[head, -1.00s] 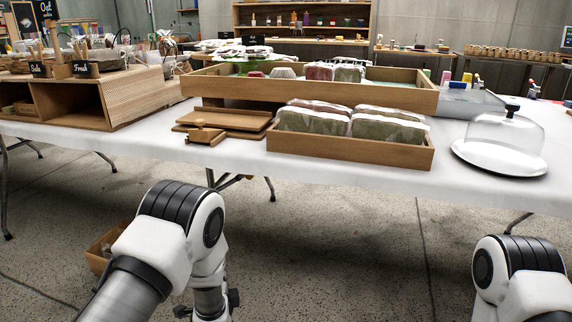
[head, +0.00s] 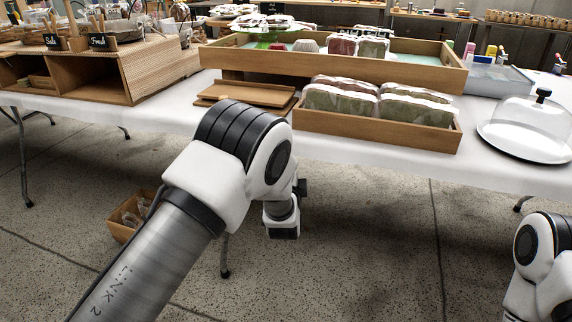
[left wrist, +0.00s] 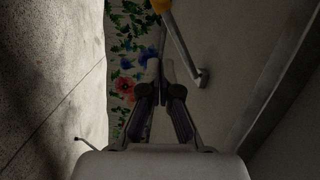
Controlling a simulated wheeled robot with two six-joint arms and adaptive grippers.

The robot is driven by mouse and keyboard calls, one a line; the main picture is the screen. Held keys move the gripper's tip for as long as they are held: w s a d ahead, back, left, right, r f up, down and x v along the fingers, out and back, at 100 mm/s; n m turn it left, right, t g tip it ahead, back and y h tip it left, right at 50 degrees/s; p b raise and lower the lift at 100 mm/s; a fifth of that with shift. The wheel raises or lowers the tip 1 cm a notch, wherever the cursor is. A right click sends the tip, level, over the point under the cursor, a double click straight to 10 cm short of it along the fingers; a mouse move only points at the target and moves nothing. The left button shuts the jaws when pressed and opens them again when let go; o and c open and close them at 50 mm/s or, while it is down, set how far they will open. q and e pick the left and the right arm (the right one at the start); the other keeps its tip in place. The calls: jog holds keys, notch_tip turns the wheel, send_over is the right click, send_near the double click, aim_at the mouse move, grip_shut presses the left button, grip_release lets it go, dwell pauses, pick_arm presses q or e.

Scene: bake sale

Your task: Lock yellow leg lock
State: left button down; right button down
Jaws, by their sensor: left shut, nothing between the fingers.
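A yellow piece, which looks like the leg lock (left wrist: 160,5), shows at the top edge of the left wrist view, cut off by the frame. A thin metal brace (left wrist: 184,47) runs from it down to a small bracket on a plain grey surface. My left gripper (left wrist: 158,72) is shut and empty, its fingertips a little below the yellow piece in the picture and apart from it. In the head view my left arm reaches to the table's front edge; its fingers are hidden there, and so is the lock. My right gripper is out of view.
The white-covered table (head: 497,177) carries a bread tray (head: 380,132), a glass dome (head: 527,125) and wooden stands. A small box (head: 117,229) sits on the floor below. In the left wrist view, floral cloth (left wrist: 127,60) lies left of the fingers and a long bar (left wrist: 278,85) at right.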

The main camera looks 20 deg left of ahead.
pick_arm(q)
jog(key=w+a+b, duration=0.5)
jog(key=shift+w, duration=0.3)
jog(key=shift+f, duration=0.1)
jog(key=a+f, duration=0.1)
jog(key=a, duration=0.1)
jog(key=a+f+p, duration=0.1)
jog(key=a+f, duration=0.1)
jog(key=shift+a+f, duration=0.2)
